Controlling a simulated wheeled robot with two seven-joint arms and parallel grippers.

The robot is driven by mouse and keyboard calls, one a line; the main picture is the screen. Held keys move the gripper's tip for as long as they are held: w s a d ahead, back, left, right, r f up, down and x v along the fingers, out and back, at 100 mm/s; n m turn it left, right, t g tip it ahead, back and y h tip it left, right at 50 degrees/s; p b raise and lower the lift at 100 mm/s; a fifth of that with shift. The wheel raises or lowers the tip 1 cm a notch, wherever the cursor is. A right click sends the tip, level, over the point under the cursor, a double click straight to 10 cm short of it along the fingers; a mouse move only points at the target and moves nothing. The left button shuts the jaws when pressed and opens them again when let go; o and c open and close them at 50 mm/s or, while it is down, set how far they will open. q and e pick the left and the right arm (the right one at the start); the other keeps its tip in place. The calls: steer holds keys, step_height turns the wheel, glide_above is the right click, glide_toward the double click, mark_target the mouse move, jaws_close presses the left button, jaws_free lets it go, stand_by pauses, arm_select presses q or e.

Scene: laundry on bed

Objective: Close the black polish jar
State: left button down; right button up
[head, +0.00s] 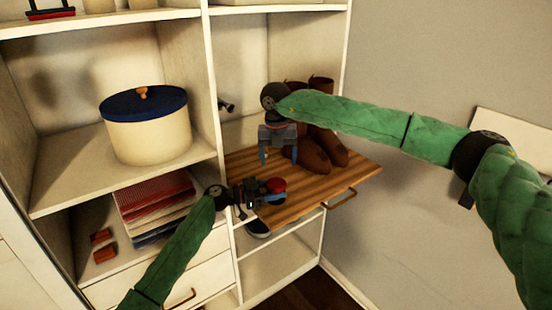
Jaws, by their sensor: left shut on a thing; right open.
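My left gripper (274,192) is the lower one, low over the left part of the wooden pull-out board (345,178). It is shut on a small round thing with a red top (276,185); its fingers hide part of it, and I cannot tell if it is the black polish jar. My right gripper (277,155) is open and points down over the back of the board, above and behind the left one. Nothing shows between its fingers. I cannot make out a separate black jar or lid.
Brown boots (318,150) stand on the board close to the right gripper. A cream round box with a blue lid (145,125) sits on the left shelf. Folded cloths (155,205) and two small red-brown blocks (103,237) lie below it. The board's right end is clear.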

mark_target(276, 183)
steer(key=n, duration=0.4)
steer(key=shift+s+a, duration=0.1)
steer(key=shift+a, duration=0.05)
steer(key=n, duration=0.4)
steer(key=shift+a+n, duration=0.1)
steer(key=shift+n, duration=0.2)
steer(key=n, duration=0.7)
steer(key=shift+a+n, duration=0.1)
steer(key=shift+n, duration=0.2)
steer(key=shift+f, duration=0.1)
steer(key=shift+f, duration=3.95)
